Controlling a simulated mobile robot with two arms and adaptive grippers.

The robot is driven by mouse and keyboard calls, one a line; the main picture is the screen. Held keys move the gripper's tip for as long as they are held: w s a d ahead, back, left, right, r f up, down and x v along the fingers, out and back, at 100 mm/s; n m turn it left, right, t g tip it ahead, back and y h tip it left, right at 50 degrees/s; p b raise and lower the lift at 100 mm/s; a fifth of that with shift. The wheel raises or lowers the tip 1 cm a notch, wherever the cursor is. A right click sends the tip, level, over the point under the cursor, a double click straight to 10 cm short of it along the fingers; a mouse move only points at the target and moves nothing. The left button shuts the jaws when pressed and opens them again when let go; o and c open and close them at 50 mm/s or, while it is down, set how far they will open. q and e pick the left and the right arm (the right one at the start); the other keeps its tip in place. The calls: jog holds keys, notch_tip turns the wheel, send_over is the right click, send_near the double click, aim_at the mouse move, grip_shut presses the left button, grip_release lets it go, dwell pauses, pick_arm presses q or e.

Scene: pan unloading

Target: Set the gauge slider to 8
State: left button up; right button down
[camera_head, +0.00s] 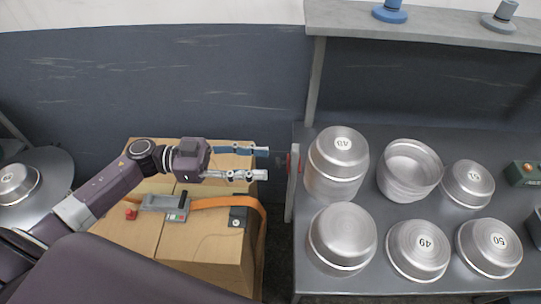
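My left gripper (268,163) reaches in from the left above the cardboard boxes. Its two fingers are apart with nothing visible between them, and they point right. A small red part (294,160) sits on a pale upright plate (292,192) at the left edge of the metal table. It may be the gauge slider, but I cannot read any scale or number on it. The fingertips are a short way left of the red part and do not appear to touch it. My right gripper is not in view.
Cardboard boxes (135,235) with an orange strap (228,201) and a small grey device (165,204) lie under my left arm. Several round metal pans (343,240) stand on the metal table (385,286). A grey shelf (430,28) runs above the table.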

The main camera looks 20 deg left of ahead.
aim_at(288, 164)
pick_arm(q)
jog(key=x, duration=0.3)
jog(key=shift+w+d+p, duration=0.15)
jog(key=shift+w+p, duration=0.1)
jog(key=shift+p, duration=0.1)
grip_shut()
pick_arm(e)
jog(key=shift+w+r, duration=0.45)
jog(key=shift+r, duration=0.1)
pick_arm(q)
jog(key=shift+f, duration=0.1)
